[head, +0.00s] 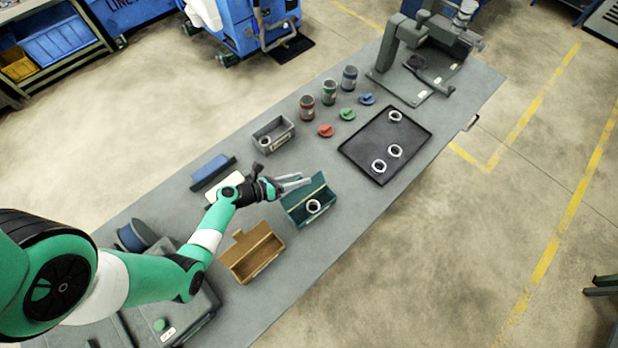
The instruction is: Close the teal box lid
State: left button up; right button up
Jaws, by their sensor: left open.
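The teal box (313,218) stands on the grey workbench near its front edge. Its lid (303,191) is up along the back side of the box, partly hidden by my gripper. A metal ring (314,206) sits inside the box. My left gripper (308,181) is open, with its fingers pointing right, at the raised lid's top edge. I cannot tell whether the fingers touch the lid. My right gripper is not in view.
A brown open box (252,252) stands left of the teal box. A grey bin (273,134), several jars with coloured lids, and a black tray (386,143) with rings lie farther along the bench. A grey machine (422,62) stands at the far end. Bench surface is clear right of the teal box.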

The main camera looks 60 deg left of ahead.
pick_arm(q)
jog(key=shift+c, duration=0.2)
jog(key=shift+s, duration=0.1)
grip_shut()
dwell(1.2)
